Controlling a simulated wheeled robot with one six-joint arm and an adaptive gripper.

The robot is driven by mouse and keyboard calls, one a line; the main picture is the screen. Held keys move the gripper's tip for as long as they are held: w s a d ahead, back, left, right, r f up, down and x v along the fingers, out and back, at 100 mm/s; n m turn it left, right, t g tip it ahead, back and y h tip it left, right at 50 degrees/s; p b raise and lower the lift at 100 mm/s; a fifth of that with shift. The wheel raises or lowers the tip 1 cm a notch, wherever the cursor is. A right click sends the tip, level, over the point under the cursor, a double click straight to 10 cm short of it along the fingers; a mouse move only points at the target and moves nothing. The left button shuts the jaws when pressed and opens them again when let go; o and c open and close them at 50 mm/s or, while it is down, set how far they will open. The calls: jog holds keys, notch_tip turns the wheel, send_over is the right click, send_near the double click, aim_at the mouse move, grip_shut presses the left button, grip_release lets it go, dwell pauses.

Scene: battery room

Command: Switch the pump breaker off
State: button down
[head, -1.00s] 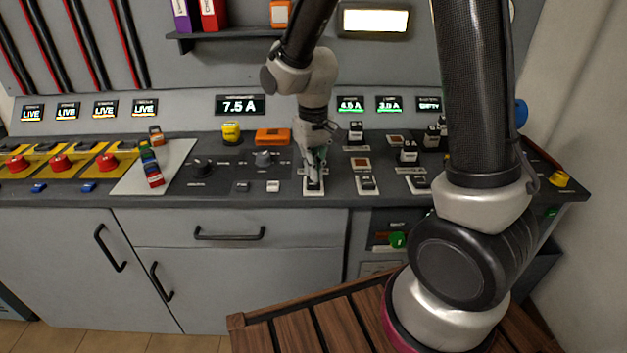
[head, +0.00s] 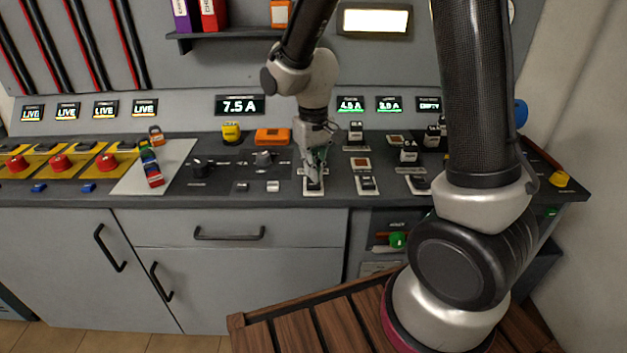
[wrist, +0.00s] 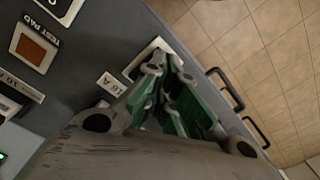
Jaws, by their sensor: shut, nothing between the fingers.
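My gripper (head: 315,172) points down at a breaker on a white-edged plate (head: 314,193) near the front edge of the desk. Its fingers are shut and hold nothing; they hide most of that breaker. In the wrist view the green-sided fingers (wrist: 172,100) lie over the white plate (wrist: 150,55), beside a label reading "16 A" (wrist: 110,84). I cannot tell whether the fingertips touch the breaker or which way its lever stands. No readable label names the pump breaker.
Another breaker (head: 367,184) stands just right of my gripper. An orange test pad (wrist: 33,48) shows in the wrist view. A black knob (head: 263,158), an orange box (head: 273,136) and a yellow object (head: 231,132) are to the left. Displays read 7.5 A (head: 240,105), 4.5 A and 3.0 A.

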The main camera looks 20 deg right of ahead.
aim_at(313, 184)
jog(key=shift+f, duration=1.2)
dwell(0.8)
jog(key=shift+r, duration=3.55)
jog(key=s+d+r+m+t, duration=0.1)
jog(key=s+d+r+t, duration=0.1)
jog(key=s+d+r, duration=0.5)
jog(key=s+d+r+m+t, duration=0.1)
jog(key=s+d+r+t, duration=0.1)
jog(key=s+d+r, duration=0.5)
jog(key=s, duration=0.5)
jog(key=shift+d+r, duration=0.3)
jog(key=shift+d, duration=0.1)
